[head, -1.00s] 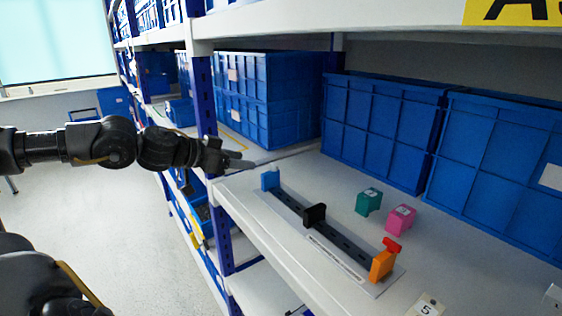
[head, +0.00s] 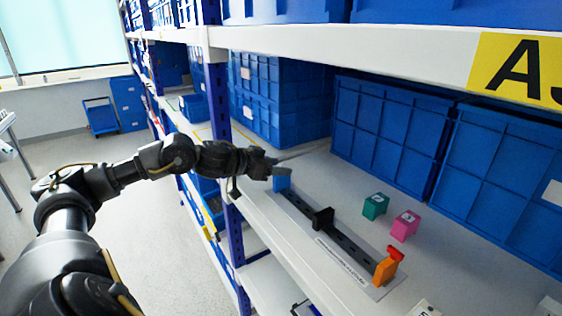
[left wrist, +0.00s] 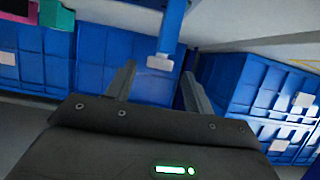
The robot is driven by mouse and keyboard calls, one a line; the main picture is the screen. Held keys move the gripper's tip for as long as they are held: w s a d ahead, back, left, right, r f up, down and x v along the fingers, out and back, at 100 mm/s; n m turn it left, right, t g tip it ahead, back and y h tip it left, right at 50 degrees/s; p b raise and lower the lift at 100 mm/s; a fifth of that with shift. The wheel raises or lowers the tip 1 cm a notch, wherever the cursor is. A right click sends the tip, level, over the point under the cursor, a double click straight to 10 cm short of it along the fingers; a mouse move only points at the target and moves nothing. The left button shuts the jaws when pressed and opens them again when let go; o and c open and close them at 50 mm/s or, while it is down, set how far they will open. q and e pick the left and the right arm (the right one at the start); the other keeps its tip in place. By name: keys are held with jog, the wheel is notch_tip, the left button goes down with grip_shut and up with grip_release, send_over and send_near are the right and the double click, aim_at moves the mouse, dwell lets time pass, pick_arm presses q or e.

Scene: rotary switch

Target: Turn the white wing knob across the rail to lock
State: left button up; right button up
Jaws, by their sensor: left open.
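A dark rail (head: 345,247) lies on the shelf, with a blue block (head: 283,183) at its far left end. In the left wrist view the blue block (left wrist: 173,28) hangs in from the top, with a white wing knob (left wrist: 160,62) on its tip. My left gripper (head: 281,167) is at the blue block and hides the knob in the head view. In the left wrist view its open fingers (left wrist: 158,74) stand on either side of the white knob. I cannot tell whether they touch it. My right gripper is not in view.
The rail carries a black block (head: 323,217) midway and an orange block (head: 384,271) with a red knob (head: 396,254) at the near end. A teal block (head: 374,206) and a pink block (head: 405,226) stand behind it. Blue crates (head: 390,135) line the back.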

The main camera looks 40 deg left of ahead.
pick_arm(q)
jog(key=shift+x, duration=0.9)
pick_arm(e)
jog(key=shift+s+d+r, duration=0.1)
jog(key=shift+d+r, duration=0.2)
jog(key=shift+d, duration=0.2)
pick_arm(q)
jog(key=shift+c, duration=0.4)
jog(key=c, duration=0.9)
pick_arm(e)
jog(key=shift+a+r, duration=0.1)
